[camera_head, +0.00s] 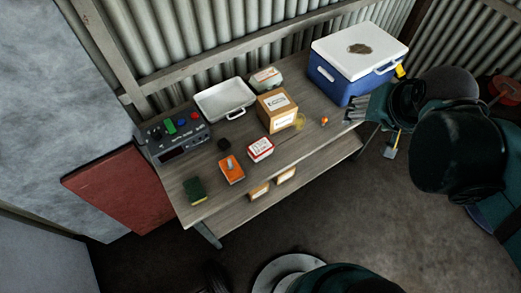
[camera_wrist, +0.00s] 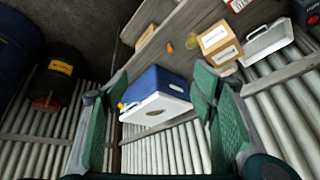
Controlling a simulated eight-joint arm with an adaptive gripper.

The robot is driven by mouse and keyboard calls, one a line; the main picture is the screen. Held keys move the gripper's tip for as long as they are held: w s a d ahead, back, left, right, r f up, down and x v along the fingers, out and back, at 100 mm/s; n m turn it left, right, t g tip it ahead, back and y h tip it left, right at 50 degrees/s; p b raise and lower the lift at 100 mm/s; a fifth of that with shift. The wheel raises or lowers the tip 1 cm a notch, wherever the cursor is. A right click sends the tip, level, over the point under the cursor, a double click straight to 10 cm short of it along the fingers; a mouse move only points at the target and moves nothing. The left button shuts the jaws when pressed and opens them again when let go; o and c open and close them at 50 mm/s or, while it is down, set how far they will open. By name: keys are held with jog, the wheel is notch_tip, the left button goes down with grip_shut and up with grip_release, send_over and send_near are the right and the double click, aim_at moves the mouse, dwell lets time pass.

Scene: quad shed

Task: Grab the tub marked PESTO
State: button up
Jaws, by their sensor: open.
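No lettering is large enough to read PESTO for sure. One candidate is a white tub with a printed label (camera_head: 265,78), at the back of the bench between the white tray and the cardboard box. Another is a white container with red markings (camera_head: 260,148), in front of the cardboard box; it partly shows at the top of the wrist view (camera_wrist: 238,4). My gripper (camera_head: 357,108) is open and empty at the right of the bench, in front of the blue cooler and apart from both containers. In the wrist view its green fingers (camera_wrist: 157,85) are spread wide.
The blue cooler with white lid (camera_head: 358,50) fills the bench's right end. A cardboard box (camera_head: 282,121), white tray (camera_head: 224,98), yellow cup (camera_head: 299,121), small orange item (camera_head: 324,120), orange box (camera_head: 231,170), sponge (camera_head: 194,190) and control panel (camera_head: 178,131) stand on the bench (camera_head: 290,147).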

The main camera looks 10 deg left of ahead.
jog(key=w+a+f+m+g+b, duration=0.1)
jog(key=w+a+f+m+g, duration=0.1)
jog(key=w+a+f, duration=0.35)
jog(key=m+g+b, duration=0.3)
jog(key=m+g, duration=0.1)
jog(key=m, duration=0.1)
send_over(260, 146)
jog(key=f, duration=1.9)
jog(key=shift+w+d+f, duration=0.2)
jog(key=shift+d+f, duration=0.15)
jog(key=shift+s+a+f+h, duration=0.1)
jog(key=shift+a+f+h, duration=0.2)
jog(key=shift+f, duration=0.05)
jog(key=shift+f, duration=1.3)
jog(key=shift+s+f+b, duration=0.15)
jog(key=shift+f+b, duration=0.4)
jog(key=shift+f, duration=2.05)
